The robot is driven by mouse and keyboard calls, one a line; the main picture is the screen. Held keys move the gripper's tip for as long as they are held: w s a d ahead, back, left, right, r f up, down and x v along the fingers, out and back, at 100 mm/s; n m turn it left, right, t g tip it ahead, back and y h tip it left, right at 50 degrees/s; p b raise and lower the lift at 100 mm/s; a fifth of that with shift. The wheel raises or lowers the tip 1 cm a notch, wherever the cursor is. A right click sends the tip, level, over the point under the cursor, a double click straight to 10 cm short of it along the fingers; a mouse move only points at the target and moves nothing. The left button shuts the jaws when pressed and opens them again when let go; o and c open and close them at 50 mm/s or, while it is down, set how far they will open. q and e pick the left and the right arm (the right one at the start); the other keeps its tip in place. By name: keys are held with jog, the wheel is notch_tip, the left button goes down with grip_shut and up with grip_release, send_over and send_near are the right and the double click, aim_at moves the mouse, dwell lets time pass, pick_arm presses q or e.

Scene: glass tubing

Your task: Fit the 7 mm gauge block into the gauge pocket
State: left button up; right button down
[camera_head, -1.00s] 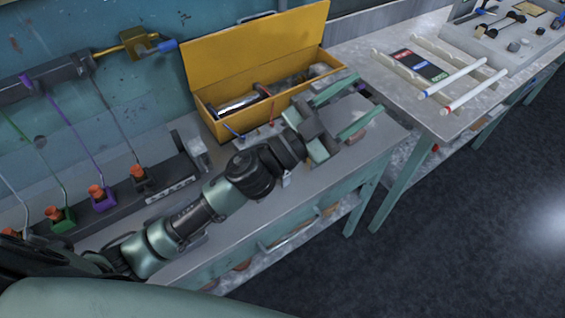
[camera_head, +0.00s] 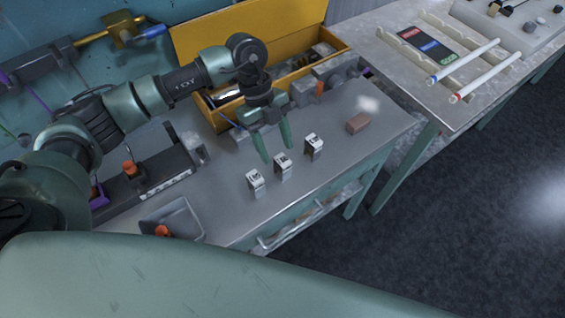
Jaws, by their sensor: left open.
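Three small metallic blocks with white, dark-marked tops stand in a slanting row on the grey bench: a near-left block (camera_head: 255,183), a middle block (camera_head: 283,167) and a far-right block (camera_head: 313,147). Their markings are too small to read, so I cannot tell which is the 7 mm one. My left gripper (camera_head: 277,152) points down with its two green fingers apart and nothing between them. Its fingertips show just behind the middle block; I cannot tell their height above the bench. I cannot make out the gauge pocket. My right gripper is not in view.
A brown block (camera_head: 358,123) lies to the right on the bench. A yellow open box (camera_head: 250,38) stands at the back. A grey tray (camera_head: 185,215) with an orange item sits front left. A side table (camera_head: 400,75) holds white tubes. The bench's front edge is close to the blocks.

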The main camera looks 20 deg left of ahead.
aim_at(282, 158)
pick_arm(q)
jog(key=p+x, duration=0.2)
jog(key=x, duration=0.2)
jog(key=shift+w+d+f, duration=0.1)
jog(key=shift+d+f, duration=0.15)
jog(key=shift+d, duration=0.05)
jog(key=shift+d+f, duration=0.15)
jog(key=shift+f, duration=0.2)
jog(key=shift+c, duration=0.3)
grip_shut()
